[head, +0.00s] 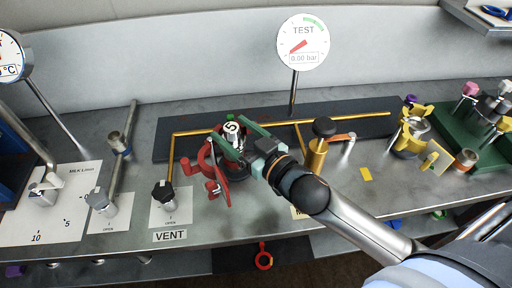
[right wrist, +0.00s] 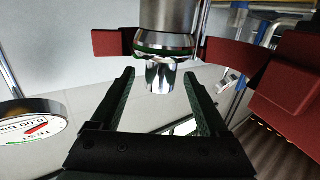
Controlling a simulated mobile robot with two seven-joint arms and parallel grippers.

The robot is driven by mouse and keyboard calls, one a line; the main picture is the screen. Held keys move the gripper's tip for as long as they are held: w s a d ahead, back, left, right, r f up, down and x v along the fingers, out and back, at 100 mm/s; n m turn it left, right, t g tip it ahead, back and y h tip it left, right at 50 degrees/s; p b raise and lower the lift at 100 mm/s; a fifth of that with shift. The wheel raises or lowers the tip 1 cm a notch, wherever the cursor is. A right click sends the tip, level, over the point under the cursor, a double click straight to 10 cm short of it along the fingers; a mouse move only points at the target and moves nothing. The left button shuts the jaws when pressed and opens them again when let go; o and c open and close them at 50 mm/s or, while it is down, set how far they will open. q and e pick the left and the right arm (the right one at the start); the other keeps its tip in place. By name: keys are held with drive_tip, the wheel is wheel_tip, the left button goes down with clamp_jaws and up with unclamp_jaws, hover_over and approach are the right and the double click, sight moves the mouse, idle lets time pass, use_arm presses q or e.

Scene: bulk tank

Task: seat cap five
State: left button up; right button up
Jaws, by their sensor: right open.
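Cap five (head: 232,128), with a white top marked 5, sits upright at the red clamp (head: 205,158) on the dark mat. My right gripper (head: 229,131) is open, its two green-lined fingers either side of the cap. In the right wrist view, a shiny metal piece (right wrist: 160,75) stands between the open fingers, apart from both. A metal cylinder (right wrist: 168,14) is above it, with red clamp arms (right wrist: 112,43) on both sides. Whether the cap is fully down on its seat cannot be told. My left gripper is not in view.
The TEST gauge (head: 302,42) reads 0.00 bar behind the mat. A brass pipe (head: 360,119) and a black-knobbed brass valve (head: 318,150) lie right of the gripper. A yellow clamp (head: 408,140) and a green rack (head: 470,140) with knobs are farther right. A VENT valve (head: 165,192) stands left.

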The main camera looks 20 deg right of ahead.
drive_tip(key=b+v, duration=0.1)
drive_tip(key=v, duration=0.7)
drive_tip(key=shift+s, duration=0.25)
